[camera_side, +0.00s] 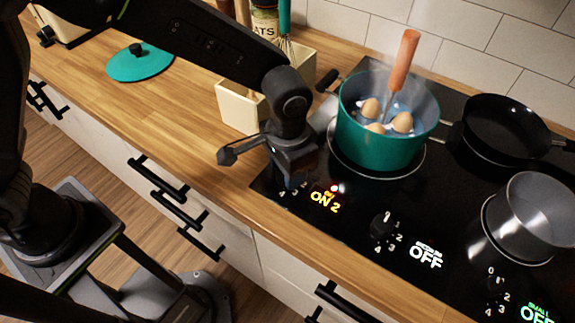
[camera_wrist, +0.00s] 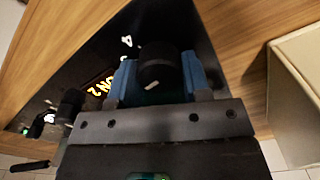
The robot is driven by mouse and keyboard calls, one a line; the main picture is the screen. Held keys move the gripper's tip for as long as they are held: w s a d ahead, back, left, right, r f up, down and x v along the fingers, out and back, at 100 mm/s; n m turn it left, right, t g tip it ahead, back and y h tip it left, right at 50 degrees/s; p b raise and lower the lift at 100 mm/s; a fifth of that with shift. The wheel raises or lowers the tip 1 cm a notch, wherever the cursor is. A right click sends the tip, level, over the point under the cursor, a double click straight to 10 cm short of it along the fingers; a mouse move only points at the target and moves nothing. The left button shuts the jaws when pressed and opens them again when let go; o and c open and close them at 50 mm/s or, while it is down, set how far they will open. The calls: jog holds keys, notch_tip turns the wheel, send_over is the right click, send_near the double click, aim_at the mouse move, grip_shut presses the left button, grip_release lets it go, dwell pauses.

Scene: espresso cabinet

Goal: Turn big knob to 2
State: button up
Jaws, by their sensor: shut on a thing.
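The big knob (camera_wrist: 158,68) is a black round dial with a white pointer mark, seen in the wrist view between the blue fingers of my gripper (camera_wrist: 157,80). The gripper is shut on the knob. In the side view my gripper (camera_side: 291,172) reaches down to the front left corner of the black cooktop and hides the knob; a few dial digits show below it. The lit display (camera_side: 325,202) beside it reads "ON 2" in orange and yellow; it also shows in the wrist view (camera_wrist: 100,84).
A teal pot (camera_side: 382,143) with eggs and an orange-handled utensil steams behind my gripper. A black pan (camera_side: 505,125) and a grey pot (camera_side: 535,215) stand right. Another knob (camera_side: 381,226) has an "OFF" display. A cream container (camera_side: 240,108) stands close at left.

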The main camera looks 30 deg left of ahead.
dwell(0.3)
jog(key=o, duration=0.9)
notch_tip(320, 180, up, 14)
jog(key=shift+f, duration=0.1)
